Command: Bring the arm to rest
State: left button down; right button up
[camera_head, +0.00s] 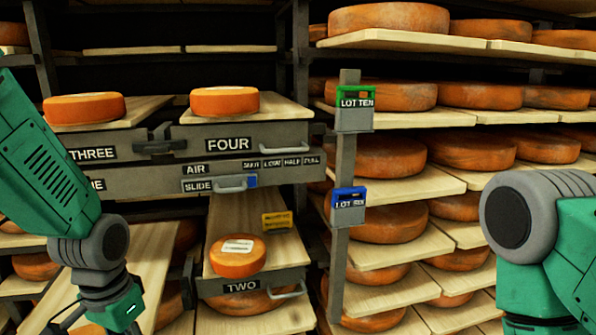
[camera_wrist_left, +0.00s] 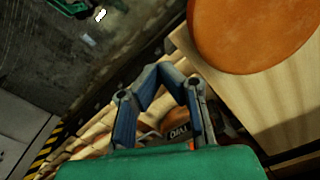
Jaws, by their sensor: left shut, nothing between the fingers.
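My left gripper (camera_wrist_left: 161,72) shows in the wrist view with its two blue-grey fingers closed together and nothing between them. In the head view my left arm comes down from the left edge, and its gripper end is low in the left corner, partly cut off by the frame. A large orange cheese wheel (camera_wrist_left: 255,28) on a pale wooden board (camera_wrist_left: 275,105) is to the right of the fingers in the wrist view, apart from them. My right arm shows at the right edge of the head view, but its gripper is out of frame.
Drawer THREE (camera_head: 92,153) and drawer FOUR (camera_head: 228,143) each carry a wheel on a board. Drawer TWO (camera_head: 243,287) is below, with a labelled wheel (camera_head: 238,256) and a yellow tag (camera_head: 277,220). A post (camera_head: 341,250) with green and blue lot holders stands before the right racks.

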pick_arm(q)
jog(key=s+f+n, duration=0.2)
jog(key=s+f, duration=1.8)
jog(key=f, duration=0.2)
jog(key=shift+s+a+f+n+t, duration=0.2)
jog(key=shift+s+f+n+t, duration=0.1)
jog(key=shift+s+n, duration=0.1)
jog(key=shift+w+a, duration=0.1)
jog(key=shift+w, duration=0.05)
